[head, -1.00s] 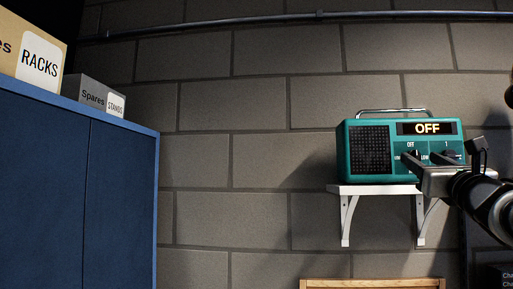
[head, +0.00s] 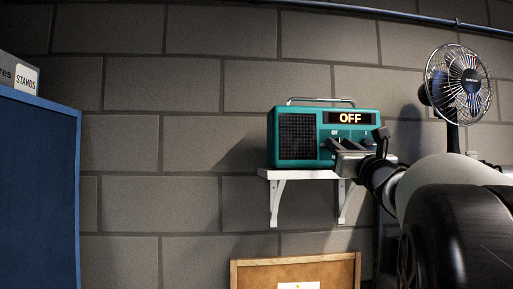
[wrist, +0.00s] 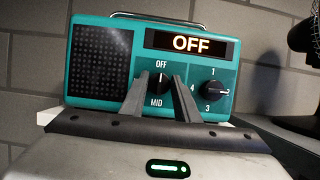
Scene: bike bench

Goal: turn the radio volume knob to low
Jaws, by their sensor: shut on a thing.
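The teal radio (head: 297,150) stands on a white wall shelf, and it fills the middle of the wrist view (wrist: 104,108). Its display (wrist: 192,43) reads OFF. The left dial's black volume knob (wrist: 160,82) sits between OFF above and MID below; its LOW label is not readable now. My gripper (wrist: 160,88) has its two dark fingers on either side of this knob and is shut on it. In the head view my gripper (head: 345,146) covers most of the dial area. The second knob (wrist: 214,89), with numbers around it, stands right of the fingers.
The white shelf (head: 290,174) carries the radio. A black fan (head: 459,85) stands to the right, beyond my arm. A blue cabinet (head: 38,190) is at the left. A wood-framed board (head: 295,271) is below the shelf. The wall left of the radio is bare.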

